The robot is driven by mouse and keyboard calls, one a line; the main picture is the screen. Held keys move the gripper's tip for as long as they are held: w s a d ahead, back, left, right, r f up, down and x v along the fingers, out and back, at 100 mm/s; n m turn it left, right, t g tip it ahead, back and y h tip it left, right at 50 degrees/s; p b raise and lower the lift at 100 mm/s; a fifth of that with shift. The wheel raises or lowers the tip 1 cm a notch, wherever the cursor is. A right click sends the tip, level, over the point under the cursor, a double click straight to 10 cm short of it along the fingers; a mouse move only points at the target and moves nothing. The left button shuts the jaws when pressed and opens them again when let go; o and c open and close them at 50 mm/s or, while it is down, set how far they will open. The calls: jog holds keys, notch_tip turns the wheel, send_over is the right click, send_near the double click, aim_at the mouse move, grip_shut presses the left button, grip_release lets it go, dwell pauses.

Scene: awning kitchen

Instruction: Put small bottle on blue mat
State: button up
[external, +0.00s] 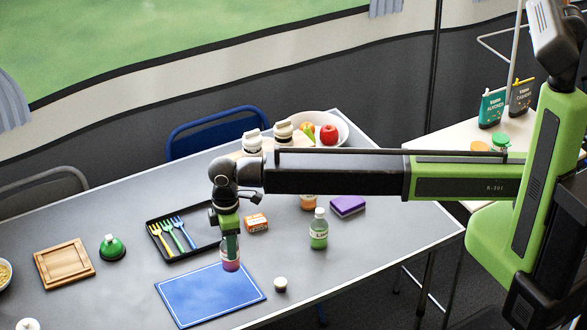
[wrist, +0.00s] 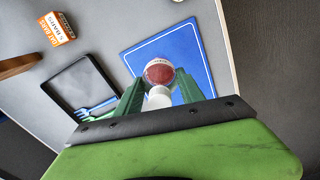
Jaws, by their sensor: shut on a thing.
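The blue mat (external: 208,298) lies flat near the table's front edge. In the wrist view the mat (wrist: 192,42) spreads behind the held thing. My gripper (external: 230,243) points down at the mat's upper right edge in the external view. It is shut on a small bottle (external: 230,264) with a pinkish lower part. In the wrist view the small bottle (wrist: 158,73) shows a round red end and a white part between the green fingers (wrist: 160,90). I cannot tell whether its lower end touches the mat.
A black tray (external: 190,252) with coloured forks sits left of the gripper. A small orange box (external: 256,222), a green-labelled bottle (external: 318,230), a purple sponge (external: 347,206) and a small white-topped jar (external: 280,285) stand nearby. A wooden board (external: 65,264) lies far left. The mat's surface is clear.

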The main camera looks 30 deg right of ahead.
aim_at(227, 270)
jog(key=shift+s+a+f, duration=0.25)
jog(key=shift+a+f, duration=0.05)
jog(key=shift+a, duration=0.15)
jog(key=shift+s+a+f, duration=0.2)
jog(key=shift+a+f, duration=0.1)
jog(key=shift+a, duration=0.15)
notch_tip(227, 270, down, 4)
jog(key=b, duration=0.4)
jog(key=shift+f+b, duration=0.25)
jog(key=shift+b, duration=0.15)
jog(key=shift+r, duration=0.3)
jog(key=shift+f, duration=0.2)
jog(key=o, duration=1.4)
jog(key=shift+o, duration=0.2)
notch_tip(227, 270, up, 13)
jog(key=p, duration=1.2)
jog(key=shift+d+f+p, duration=0.1)
jog(key=shift+f+p, duration=0.05)
jog(key=shift+p, duration=0.25)
jog(key=shift+f, duration=0.15)
